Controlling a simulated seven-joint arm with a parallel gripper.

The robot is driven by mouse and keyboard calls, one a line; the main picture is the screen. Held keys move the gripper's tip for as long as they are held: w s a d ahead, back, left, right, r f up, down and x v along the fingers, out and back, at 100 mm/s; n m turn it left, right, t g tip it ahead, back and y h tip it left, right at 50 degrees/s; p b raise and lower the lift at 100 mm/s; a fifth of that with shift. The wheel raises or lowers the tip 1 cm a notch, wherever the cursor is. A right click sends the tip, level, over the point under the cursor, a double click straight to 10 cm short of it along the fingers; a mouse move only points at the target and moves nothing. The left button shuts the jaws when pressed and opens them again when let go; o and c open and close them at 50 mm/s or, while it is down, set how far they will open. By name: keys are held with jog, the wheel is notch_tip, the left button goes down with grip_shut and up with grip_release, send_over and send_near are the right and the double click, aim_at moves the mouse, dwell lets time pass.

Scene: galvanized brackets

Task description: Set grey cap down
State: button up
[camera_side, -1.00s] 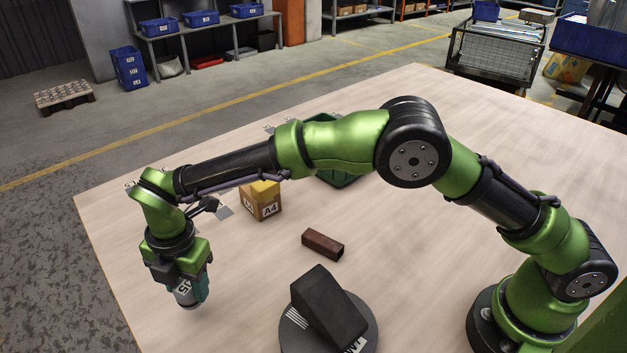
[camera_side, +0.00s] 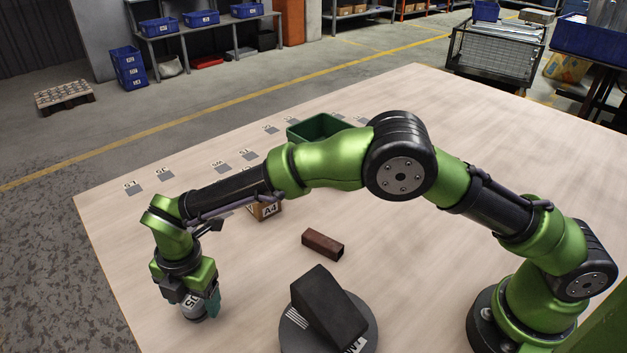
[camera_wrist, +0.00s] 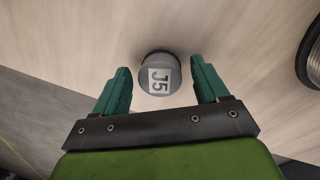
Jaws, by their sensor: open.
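The grey cap (camera_side: 192,308) is a short grey cylinder with a white "J5" label. It appears to rest on the table towards the left front, below my gripper (camera_side: 197,297). In the wrist view the cap (camera_wrist: 158,74) sits between the teal fingertips of my gripper (camera_wrist: 160,66), with a visible gap on each side. The gripper is open around it and points down. In the side view the fingers hide part of the cap.
A grey round disc (camera_side: 364,318) bearing a dark block (camera_side: 328,305) stands right of the cap. A brown bar (camera_side: 322,244), an "A4" box (camera_side: 265,211) and a green bin (camera_side: 318,127) lie farther back. Several small labelled grey patches (camera_side: 165,174) line the far side.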

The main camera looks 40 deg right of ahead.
aim_at(198, 300)
notch_tip(198, 300, up, 12)
jog(key=d+r+m+t+y, duration=0.1)
jog(key=d+r+m, duration=0.7)
jog(key=d, duration=0.4)
jog(key=s+d+r+m+t+y, duration=0.1)
jog(key=s+d+r+m+t, duration=0.15)
jog(key=s+d+m, duration=0.5)
jog(key=s+d+r+m+t, duration=0.1)
jog(key=s+d+r+m, duration=0.35)
jog(key=d, duration=0.55)
jog(key=s+d+f+m+t, duration=0.2)
jog(key=s+d+f+m, duration=0.2)
jog(key=s+m, duration=0.3)
jog(key=shift+d+f+m, duration=0.2)
jog(key=shift+d+m, duration=0.55)
jog(key=shift+m, duration=0.25)
